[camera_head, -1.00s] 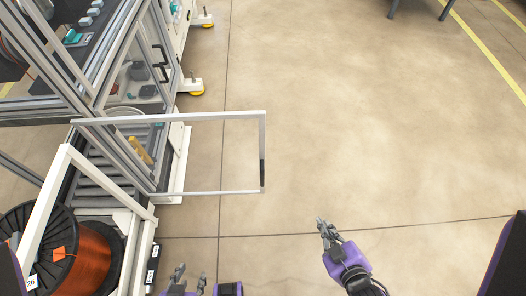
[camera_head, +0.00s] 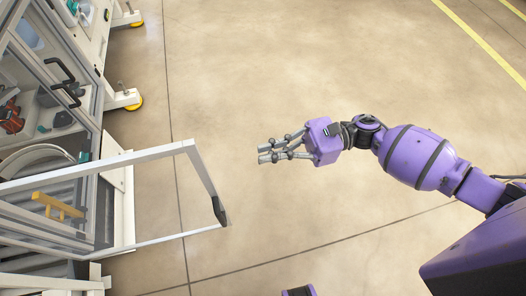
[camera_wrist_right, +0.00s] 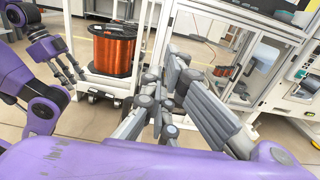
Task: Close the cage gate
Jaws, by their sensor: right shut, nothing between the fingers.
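The cage gate (camera_head: 165,153) is a pale metal frame in the head view. It stands open, swung out from the cage at the left over the floor. A dark handle piece (camera_head: 219,211) sits at its free corner. My right gripper (camera_head: 268,153) is to the right of the gate's free end, apart from it, shut and empty, with fingers pointing left. Its fingers (camera_wrist_right: 165,90) also show large in the right wrist view. My left gripper (camera_wrist_right: 62,58) shows at the upper left of the right wrist view, empty, its fingers apart.
The cage (camera_head: 92,90) with its glass doors and black handles fills the left side. Its feet (camera_head: 124,100) have yellow pads. A spool of copper wire (camera_wrist_right: 112,50) stands beyond my grippers in the right wrist view. The floor (camera_head: 300,70) right of the gate is clear.

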